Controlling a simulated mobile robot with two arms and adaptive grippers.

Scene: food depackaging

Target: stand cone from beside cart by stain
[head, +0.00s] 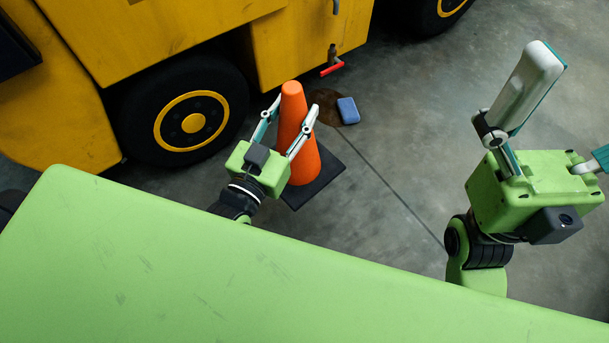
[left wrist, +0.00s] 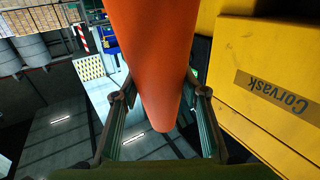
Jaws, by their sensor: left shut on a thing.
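An orange cone (head: 292,132) with a black square base (head: 316,184) is upright in the head view, beside the yellow cart (head: 295,45). My left gripper (head: 292,110) is shut on the cone's upper part, one finger on each side. In the left wrist view the cone (left wrist: 150,60) lies between both fingers. I cannot tell whether its base touches the floor. A dark brown stain (head: 325,101) is on the floor just behind and right of the cone. My right gripper (head: 578,105) is open and empty at the right, its fingers spread wide.
A blue sponge-like block (head: 348,110) lies at the stain's right edge. A red-handled tap (head: 332,69) sticks out from the cart above the stain. The cart's black wheel (head: 186,112) is left of my left gripper. Grey floor (head: 415,130) is clear in the middle.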

